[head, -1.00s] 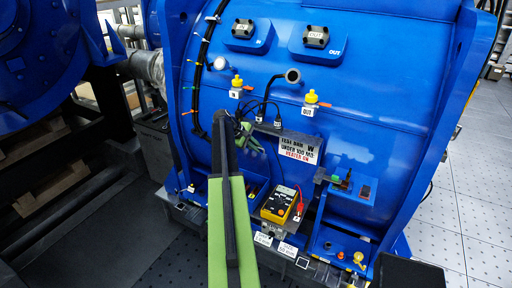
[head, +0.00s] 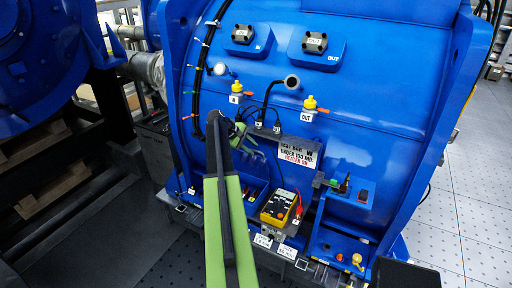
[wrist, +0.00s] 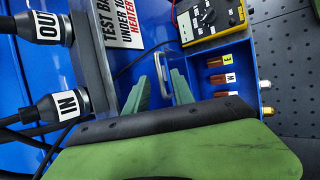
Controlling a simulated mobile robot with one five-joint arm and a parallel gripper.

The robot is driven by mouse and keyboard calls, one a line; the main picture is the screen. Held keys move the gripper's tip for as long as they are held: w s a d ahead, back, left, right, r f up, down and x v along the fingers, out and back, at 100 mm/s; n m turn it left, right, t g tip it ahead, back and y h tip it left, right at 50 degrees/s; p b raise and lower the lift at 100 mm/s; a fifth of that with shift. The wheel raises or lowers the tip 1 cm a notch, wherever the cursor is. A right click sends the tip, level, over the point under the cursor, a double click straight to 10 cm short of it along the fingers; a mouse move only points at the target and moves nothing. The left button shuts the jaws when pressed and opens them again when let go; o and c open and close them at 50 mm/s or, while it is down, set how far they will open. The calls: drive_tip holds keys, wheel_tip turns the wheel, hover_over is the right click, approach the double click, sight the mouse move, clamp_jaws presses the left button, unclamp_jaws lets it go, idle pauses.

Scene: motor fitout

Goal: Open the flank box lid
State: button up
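The flank box (wrist: 212,116) is blue, with labelled brown terminals (wrist: 225,78) showing inside it in the wrist view. A silver U-shaped handle (wrist: 178,72) is at its near side. My gripper (wrist: 160,88) is open, its two green fingers apart, with the handle close to their tips. I cannot tell whether they touch it. My gripper also shows in the head view (head: 247,140), in front of the blue housing. How far the lid is raised is unclear.
A grey plate with a heater warning sign (head: 298,153) is right of my gripper. Cables and IN and OUT connectors (head: 292,82) are above. A yellow meter (head: 279,206) stands at lower right, beside a blue bracket (head: 345,190). Floor (head: 470,200) at the right is clear.

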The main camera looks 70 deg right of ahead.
drive_tip(key=p+v, duration=0.8)
drive_tip(key=v, duration=0.5)
drive_tip(key=shift+r+p, duration=0.3)
drive_tip(key=shift+p, duration=0.1)
drive_tip(key=shift+w+a, duration=0.1)
drive_tip(key=shift+c, duration=0.4)
